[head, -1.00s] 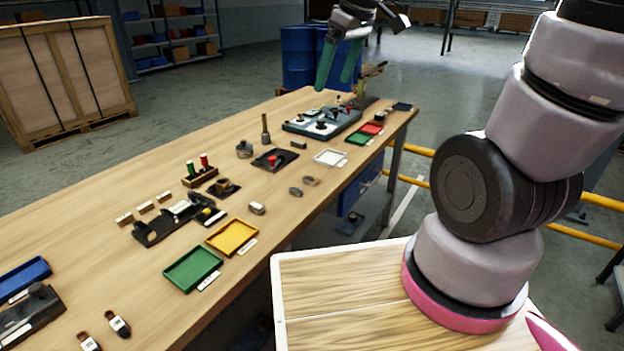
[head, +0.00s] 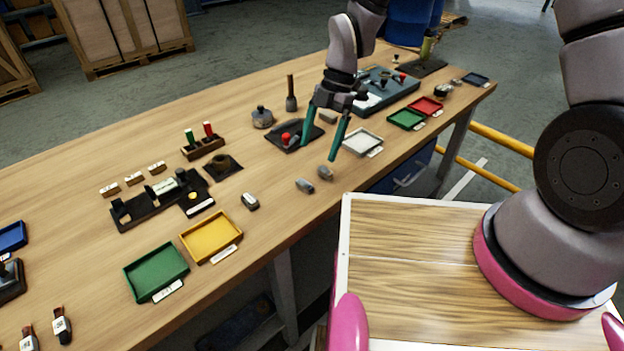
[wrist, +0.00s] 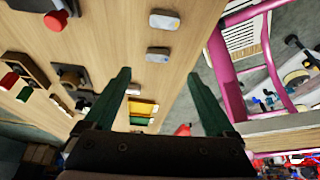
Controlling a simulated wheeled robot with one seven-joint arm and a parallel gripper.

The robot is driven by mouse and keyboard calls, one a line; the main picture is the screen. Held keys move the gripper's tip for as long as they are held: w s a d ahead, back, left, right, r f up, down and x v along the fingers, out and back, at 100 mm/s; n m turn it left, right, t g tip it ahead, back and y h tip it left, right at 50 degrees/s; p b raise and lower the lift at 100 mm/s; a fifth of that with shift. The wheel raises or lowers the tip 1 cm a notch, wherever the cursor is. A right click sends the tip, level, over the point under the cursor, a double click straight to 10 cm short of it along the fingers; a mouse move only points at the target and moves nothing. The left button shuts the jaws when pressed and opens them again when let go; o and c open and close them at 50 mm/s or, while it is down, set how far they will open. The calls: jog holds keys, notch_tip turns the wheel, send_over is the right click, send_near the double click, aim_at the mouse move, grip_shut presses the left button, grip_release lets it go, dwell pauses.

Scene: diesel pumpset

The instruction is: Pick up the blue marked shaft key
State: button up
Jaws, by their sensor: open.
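Two small grey blocks lie near the table's front edge, a left one (head: 305,186) and a right one (head: 325,172). A third small block (head: 250,201) with a pale top lies further left. In the wrist view two grey blocks, one farther up (wrist: 165,19) and one lower (wrist: 158,54), lie ahead of the fingers. My gripper (head: 318,152) is open and empty above the table, beyond the two grey blocks; it also shows in the wrist view (wrist: 159,74).
A white tray (head: 362,141) and a black plate with a red knob (head: 287,138) stand close to my gripper. Yellow (head: 211,236) and green (head: 157,270) trays lie left. A dark fixture (head: 150,206) stands behind them. Bare wood surrounds the two grey blocks.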

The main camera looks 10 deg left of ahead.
aim_at(305, 183)
jog(key=x, duration=0.9)
jog(key=shift+a, duration=0.35)
jog(key=shift+c, duration=0.3)
grip_shut()
